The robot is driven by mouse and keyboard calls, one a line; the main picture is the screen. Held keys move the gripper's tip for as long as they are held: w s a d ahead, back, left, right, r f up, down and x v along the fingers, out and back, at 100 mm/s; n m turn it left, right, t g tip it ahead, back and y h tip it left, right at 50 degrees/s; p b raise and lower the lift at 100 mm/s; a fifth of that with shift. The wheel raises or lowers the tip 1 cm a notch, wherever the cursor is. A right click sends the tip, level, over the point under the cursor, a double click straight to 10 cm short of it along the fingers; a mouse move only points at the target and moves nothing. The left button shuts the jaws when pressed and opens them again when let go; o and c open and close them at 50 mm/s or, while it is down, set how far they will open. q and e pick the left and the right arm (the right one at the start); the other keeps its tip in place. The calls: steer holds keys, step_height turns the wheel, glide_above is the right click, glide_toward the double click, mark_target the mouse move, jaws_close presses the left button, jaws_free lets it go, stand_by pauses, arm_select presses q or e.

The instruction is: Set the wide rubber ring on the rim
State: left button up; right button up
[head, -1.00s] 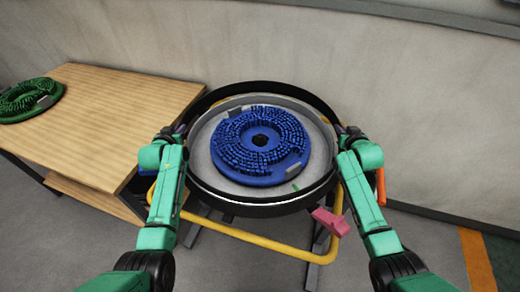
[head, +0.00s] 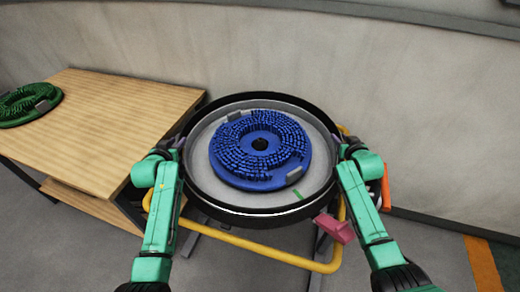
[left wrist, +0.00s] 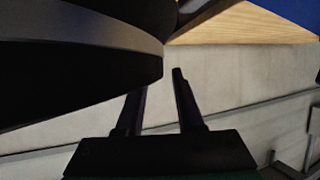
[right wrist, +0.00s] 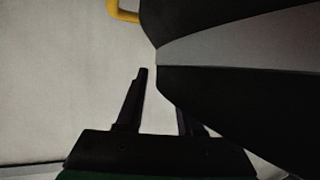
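The wide rubber ring (head: 258,217) is a broad black band around the grey round tank top in the head view. Its dark wall fills the upper left of the left wrist view (left wrist: 60,85) and the right side of the right wrist view (right wrist: 230,105). My left gripper (head: 181,142) is at the ring's left side and my right gripper (head: 341,142) at its right side. Each appears shut on the ring wall, with one finger partly hidden behind it. The tank rim (head: 222,101) lies inside the band; whether the ring touches it is hidden.
A blue disc brush (head: 232,170) lies inside the tank. A yellow tube frame (head: 245,238), a pink lever (head: 333,227) and an orange handle (head: 385,188) stand around it. A wooden table (head: 110,120) with a green disc brush (head: 30,118) is at left. A wall runs behind.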

steer(key=shift+s, duration=0.1)
arm_select(q)
steer(key=v, duration=0.9)
arm_select(e)
steer(key=v, duration=1.2)
arm_select(q)
steer(key=shift+f, duration=0.1)
arm_select(e)
steer(key=shift+s, duration=0.1)
